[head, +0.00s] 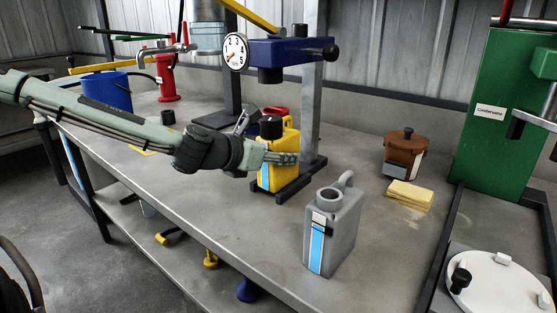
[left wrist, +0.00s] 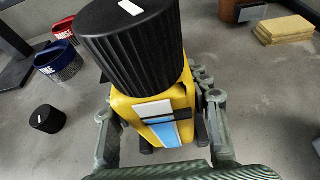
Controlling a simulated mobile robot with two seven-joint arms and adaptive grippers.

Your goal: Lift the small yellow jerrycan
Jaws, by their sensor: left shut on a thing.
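The small yellow jerrycan (head: 266,176) stands upright on the bench near the foot of the blue-headed column, with a black cap and a blue and white label. Whether its base touches the bench is hard to tell. In the left wrist view the jerrycan (left wrist: 152,108) fills the middle, its big black ribbed cap (left wrist: 135,40) nearest the camera. My left gripper (head: 280,158) reaches in from the left and is shut on the jerrycan's body. In the left wrist view its fingers (left wrist: 160,125) lie on either side of the body. My right gripper is not in view.
A grey jerrycan (head: 345,238) stands open at the front edge. The column's post (head: 311,115) rises close behind the yellow jerrycan. Yellow sponges (head: 410,194), a brown pot (head: 405,152) and a green cabinet (head: 505,120) are to the right. A blue bucket (head: 108,92) is at left.

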